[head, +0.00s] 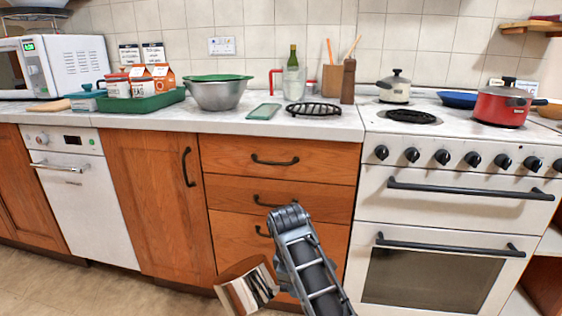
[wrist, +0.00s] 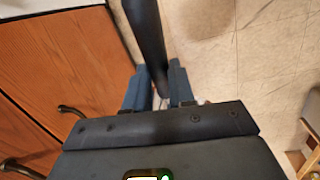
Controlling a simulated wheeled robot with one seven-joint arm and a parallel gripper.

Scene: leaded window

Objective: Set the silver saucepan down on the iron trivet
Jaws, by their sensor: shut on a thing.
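The silver saucepan (head: 248,288) shows at the bottom of the head view, in front of the wooden drawers and well below the worktop. It looks tilted, and part of it is cut off or hidden by my arm. In the wrist view my gripper (wrist: 160,92) is shut on the pan's dark handle (wrist: 148,40), with a finger on either side; the pan's body is not clear there. The black iron trivet (head: 313,109) lies on the worktop, left of the cooker, with nothing on it. My gripper is in front of and below it.
A green board (head: 264,112) lies left of the trivet. Behind stand a green bottle (head: 293,58), a glass jar and a brown pepper mill (head: 348,80). A metal bowl (head: 217,94) stands further left. The cooker (head: 450,190) holds a red pot (head: 499,106) and a cream pot.

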